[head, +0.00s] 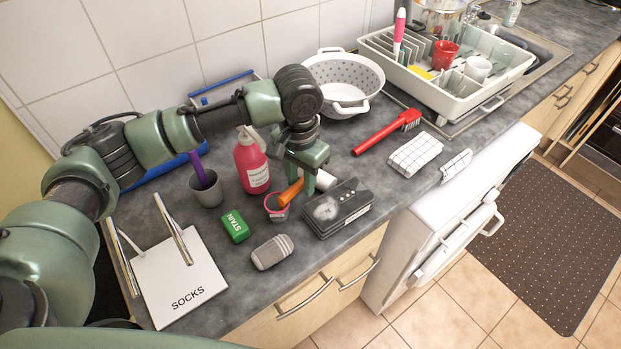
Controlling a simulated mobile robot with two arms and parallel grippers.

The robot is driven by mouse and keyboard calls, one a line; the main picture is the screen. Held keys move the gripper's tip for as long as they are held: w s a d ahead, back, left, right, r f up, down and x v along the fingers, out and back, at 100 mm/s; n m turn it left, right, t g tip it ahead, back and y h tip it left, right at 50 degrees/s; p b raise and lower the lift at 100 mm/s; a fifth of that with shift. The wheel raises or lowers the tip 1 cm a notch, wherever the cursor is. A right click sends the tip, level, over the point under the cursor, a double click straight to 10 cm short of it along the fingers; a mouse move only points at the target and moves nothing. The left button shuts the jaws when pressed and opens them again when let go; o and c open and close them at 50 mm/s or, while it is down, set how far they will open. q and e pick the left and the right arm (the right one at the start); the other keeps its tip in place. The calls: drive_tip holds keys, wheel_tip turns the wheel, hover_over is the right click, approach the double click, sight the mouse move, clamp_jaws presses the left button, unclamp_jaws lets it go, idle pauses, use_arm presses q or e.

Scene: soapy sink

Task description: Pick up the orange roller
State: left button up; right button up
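The orange roller (291,192) has an orange handle and what looks like a white roll at its right end. It slants over the counter, with its lower left end at a small dark cup (277,207) with a pink rim; whether it rests inside the cup is unclear. My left gripper (308,184) points down right at the roller. One finger covers the part between the orange handle and the white end. The other finger is mostly hidden, so its grip on the roller cannot be made out. My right gripper is not in view.
Close around stand a pink bottle (250,165), a grey cup (206,189) with a purple stick, a green STAIN box (235,226), a grey brush (272,252) and a black box (338,209). A white SOCKS box (180,278) is left. A colander (343,82) stands behind.

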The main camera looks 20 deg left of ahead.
sight(300, 200)
use_arm(q)
wheel_tip(300, 200, down, 4)
drive_tip(key=shift+w+a+f+p, duration=0.1)
drive_tip(key=shift+a+f+p, duration=0.05)
drive_tip(key=shift+p, duration=0.25)
clamp_jaws()
wheel_tip(300, 200, up, 7)
drive_tip(key=shift+r+b, duration=0.1)
drive_tip(key=shift+b, duration=0.75)
drive_tip(key=s+d+b, duration=0.2)
drive_tip(key=s+d, duration=0.9)
drive_tip(key=d, duration=0.3)
drive_tip(key=shift+d+b, duration=0.15)
drive_tip(key=shift+b, duration=0.25)
